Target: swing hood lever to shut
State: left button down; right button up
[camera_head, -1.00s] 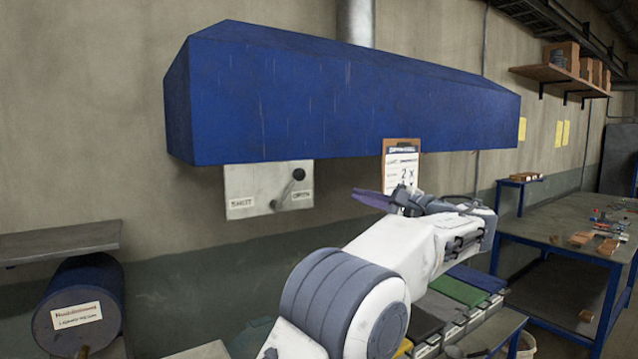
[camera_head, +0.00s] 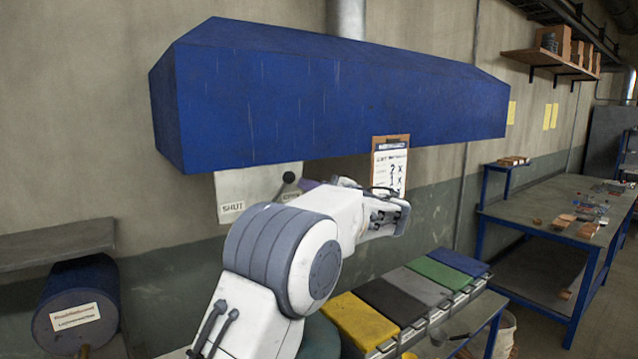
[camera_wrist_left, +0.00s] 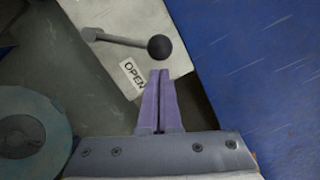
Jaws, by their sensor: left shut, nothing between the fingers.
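The hood lever has a black ball knob (camera_head: 289,177) and sits on a pale plate (camera_head: 240,186) below the blue hood (camera_head: 320,105). The plate reads SHUT on its left and OPEN on its right. The knob is up on the right, toward the OPEN side; my arm hides the pivot in the head view. In the left wrist view the knob (camera_wrist_left: 160,47) and grey lever arm (camera_wrist_left: 122,39) show fully. My left gripper (camera_wrist_left: 159,72) has purple fingers closed together, empty, with tips just short of the knob. My right gripper is not in view.
A clipboard (camera_head: 390,165) hangs under the hood to the right of the plate. Several lidded coloured bins (camera_head: 408,295) stand below right. A blue drum (camera_head: 77,308) lies under a shelf (camera_head: 55,241) at left. A workbench (camera_head: 560,210) stands at right.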

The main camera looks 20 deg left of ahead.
pick_arm(q)
jog(key=shift+s+r, duration=0.1)
jog(key=shift+s, duration=0.1)
jog(key=s+r+n+b, duration=0.1)
jog(key=n+b, duration=0.1)
jog(key=b, duration=0.1)
jog(key=s+a+r+n+b, duration=0.1)
jog(key=n+b, duration=0.1)
jog(key=b, duration=0.1)
jog(key=a+r+n+b, duration=0.1)
jog(key=b, duration=0.2)
jog(key=shift+s+a+n+g+h, duration=0.15)
jog(key=shift+s+n+g+h, duration=0.15)
jog(key=shift+s+n, duration=0.1)
jog(key=s+a+n+b, duration=0.1)
jog(key=n+b, duration=0.1)
jog(key=s+a+r+n+b, duration=0.1)
jog(key=n+b, duration=0.1)
jog(key=s+a+n+h+b, duration=0.1)
jog(key=s+n+b, duration=0.1)
jog(key=shift+a+r+b, duration=0.15)
jog(key=shift+b, duration=0.15)
jog(key=shift+s+a+n+h+b, duration=0.15)
jog(key=shift+s+a+n+b, duration=0.5)
jog(key=shift+n+b, duration=0.35)
jog(key=shift+s+a+n+h+b, duration=0.15)
jog(key=shift+s+a+n+b, duration=0.25)
jog(key=shift+s+n+b, duration=0.5)
jog(key=shift+w, duration=0.1)
